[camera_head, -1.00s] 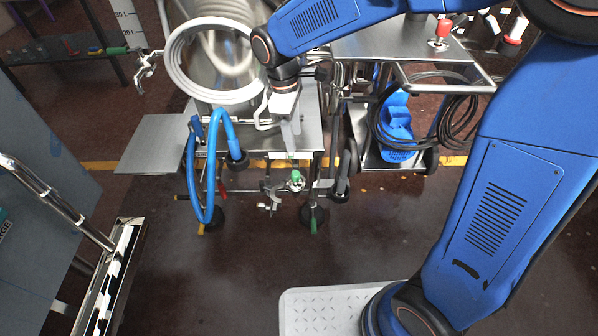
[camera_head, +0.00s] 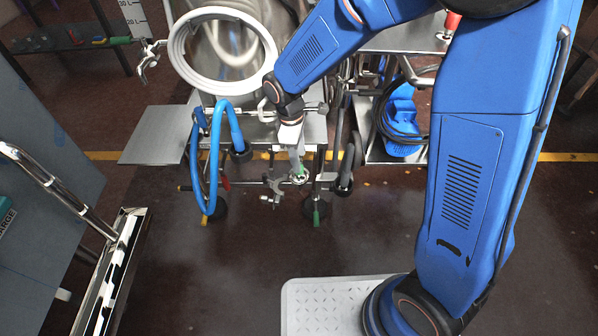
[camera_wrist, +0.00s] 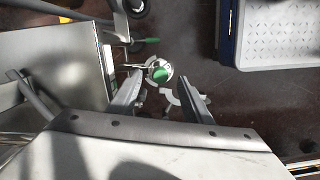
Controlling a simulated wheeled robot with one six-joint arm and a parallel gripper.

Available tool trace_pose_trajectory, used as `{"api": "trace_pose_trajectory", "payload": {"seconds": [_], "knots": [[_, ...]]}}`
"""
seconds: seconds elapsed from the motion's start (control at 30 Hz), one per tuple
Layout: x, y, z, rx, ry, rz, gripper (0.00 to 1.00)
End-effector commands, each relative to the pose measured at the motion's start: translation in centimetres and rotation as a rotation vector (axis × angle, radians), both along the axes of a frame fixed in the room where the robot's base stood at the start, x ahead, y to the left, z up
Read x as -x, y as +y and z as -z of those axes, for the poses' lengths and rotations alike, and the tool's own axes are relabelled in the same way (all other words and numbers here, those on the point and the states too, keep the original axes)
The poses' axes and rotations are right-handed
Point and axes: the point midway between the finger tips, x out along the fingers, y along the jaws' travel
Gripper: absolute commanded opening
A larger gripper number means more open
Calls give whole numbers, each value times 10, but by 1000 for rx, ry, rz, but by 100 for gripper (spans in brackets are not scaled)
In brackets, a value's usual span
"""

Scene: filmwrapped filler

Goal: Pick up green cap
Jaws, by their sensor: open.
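The green cap (camera_wrist: 160,75) shows in the wrist view as a small green disc on a round metal fitting, between and just beyond the fingertips of my gripper (camera_wrist: 165,95). The gripper's two fingers are apart and nothing is held between them. In the head view my gripper (camera_head: 299,172) points down at the fitting on the front of the metal machine. There the green cap (camera_head: 301,171) is mostly hidden behind the fingers, with only a bit of green showing. I cannot tell whether a finger touches it.
A blue hose (camera_head: 213,160) loops at the left of the machine's front. A metal side shelf (camera_head: 155,136) sticks out left. A green-handled valve lever (camera_head: 316,217) hangs below the fitting. A white coiled hose (camera_head: 180,55) hangs above. The floor in front is clear.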

Motion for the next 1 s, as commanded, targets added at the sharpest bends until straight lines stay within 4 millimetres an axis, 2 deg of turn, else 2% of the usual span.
{"api": "trace_pose_trajectory", "payload": {"seconds": [0.17,0.5,0.8,1.0], "knots": [[0,0,11,1,1,-1,45],[1,-2,51,1,1,0,45],[2,-2,55,0,0,0,45],[1,-2,55,0,0,0,0]]}}
